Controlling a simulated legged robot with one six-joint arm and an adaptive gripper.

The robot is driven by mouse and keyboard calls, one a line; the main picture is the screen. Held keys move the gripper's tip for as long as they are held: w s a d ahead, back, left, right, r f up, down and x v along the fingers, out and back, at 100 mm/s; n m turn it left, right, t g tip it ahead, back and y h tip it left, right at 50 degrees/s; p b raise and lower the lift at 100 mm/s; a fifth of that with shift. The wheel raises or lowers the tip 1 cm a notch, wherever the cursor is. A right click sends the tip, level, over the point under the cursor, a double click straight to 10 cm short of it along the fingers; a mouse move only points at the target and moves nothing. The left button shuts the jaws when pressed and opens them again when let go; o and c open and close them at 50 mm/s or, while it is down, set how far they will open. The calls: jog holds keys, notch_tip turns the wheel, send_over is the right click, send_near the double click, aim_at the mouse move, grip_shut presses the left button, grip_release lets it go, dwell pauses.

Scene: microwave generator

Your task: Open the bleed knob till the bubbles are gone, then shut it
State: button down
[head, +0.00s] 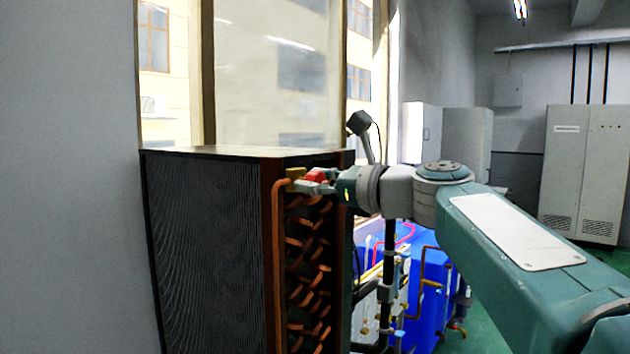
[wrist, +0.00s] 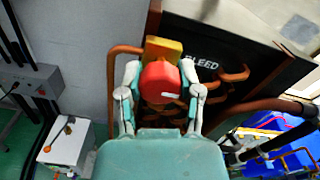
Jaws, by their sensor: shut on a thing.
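The red bleed knob (wrist: 160,82) sits in front of a yellow brass block (wrist: 163,48) on the coil unit. A white mark shows on the knob's face. The word BLEED is printed on the dark panel beside it in the wrist view. My gripper (wrist: 160,88) has one finger on each side of the knob and is shut on it. In the head view my gripper (head: 312,182) reaches the red knob (head: 315,176) at the top of the coils, partly covering it. No bubbles can be made out in either view.
The dark finned coil unit (head: 210,250) stands at the left, with bent copper pipes (head: 279,240) on its side. Blue equipment (head: 430,285) with pipes stands behind my arm. A white box (wrist: 68,143) is at the lower left of the wrist view.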

jog(key=shift+n, duration=0.3)
jog(key=n, duration=0.5)
jog(key=shift+a, duration=0.1)
jog(key=n, duration=0.6)
jog(key=shift+s+f+n, duration=0.1)
jog(key=shift+f+n, duration=0.15)
jog(key=shift+n, duration=0.15)
jog(key=n, duration=0.5)
jog(key=shift+f, duration=0.15)
jog(key=n, duration=0.6)
jog(key=shift+f, duration=0.2)
jog(key=shift+n, duration=0.3)
